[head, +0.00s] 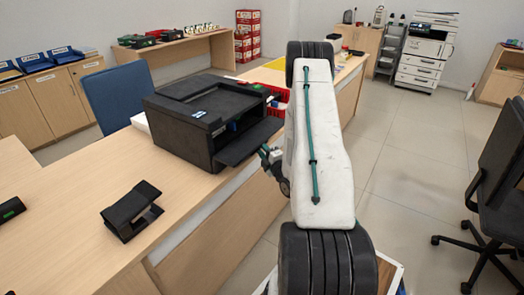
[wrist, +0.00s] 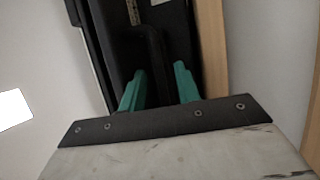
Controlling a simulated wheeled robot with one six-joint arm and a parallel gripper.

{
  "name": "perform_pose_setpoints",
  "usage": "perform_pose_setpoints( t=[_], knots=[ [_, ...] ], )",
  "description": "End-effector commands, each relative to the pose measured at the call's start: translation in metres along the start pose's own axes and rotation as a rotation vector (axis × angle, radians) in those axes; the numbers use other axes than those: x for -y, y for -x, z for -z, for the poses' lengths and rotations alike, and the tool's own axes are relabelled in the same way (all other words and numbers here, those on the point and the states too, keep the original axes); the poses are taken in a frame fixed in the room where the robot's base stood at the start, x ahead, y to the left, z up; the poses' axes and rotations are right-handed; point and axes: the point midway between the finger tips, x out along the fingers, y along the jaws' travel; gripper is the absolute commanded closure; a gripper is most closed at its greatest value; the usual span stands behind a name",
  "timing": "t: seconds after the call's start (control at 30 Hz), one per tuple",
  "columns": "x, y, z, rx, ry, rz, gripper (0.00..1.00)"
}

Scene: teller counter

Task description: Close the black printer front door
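The black printer (head: 185,112) stands on the wooden counter in the head view. Its front door (head: 248,143) is folded down and juts out flat over the counter's front edge. My gripper (head: 268,156) is beside the door's outer end, partly hidden by my white arm. In the wrist view my gripper's two green fingers (wrist: 158,88) are apart with nothing seen between them. Dark printer parts (wrist: 150,50) fill the view ahead of them. Whether a finger touches the door cannot be told.
A red bin (head: 279,104) is behind the printer. A blue chair (head: 113,93) is behind the counter. A black office chair (head: 498,170) stands right; the floor between is clear.

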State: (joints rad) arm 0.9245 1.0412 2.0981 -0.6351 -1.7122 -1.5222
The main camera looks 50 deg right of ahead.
Motion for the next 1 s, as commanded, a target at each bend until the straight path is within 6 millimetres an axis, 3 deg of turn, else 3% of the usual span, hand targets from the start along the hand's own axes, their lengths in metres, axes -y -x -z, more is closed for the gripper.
perform_pose_setpoints(
  t=[0.2,0.3,0.33,0.67,1.0],
  knots=[
    [0.0,0.0,0.0,0.0,0.0,0.0,0.7],
    [0.0,0.0,0.0,0.0,0.0,0.0,0.98],
    [0.0,0.0,0.0,0.0,0.0,0.0,1.0],
    [-0.003,0.0,-0.001,0.0,0.008,0.019,1.0],
    [-0.024,0.001,-0.002,-0.003,0.083,0.188,1.0]
  ],
)
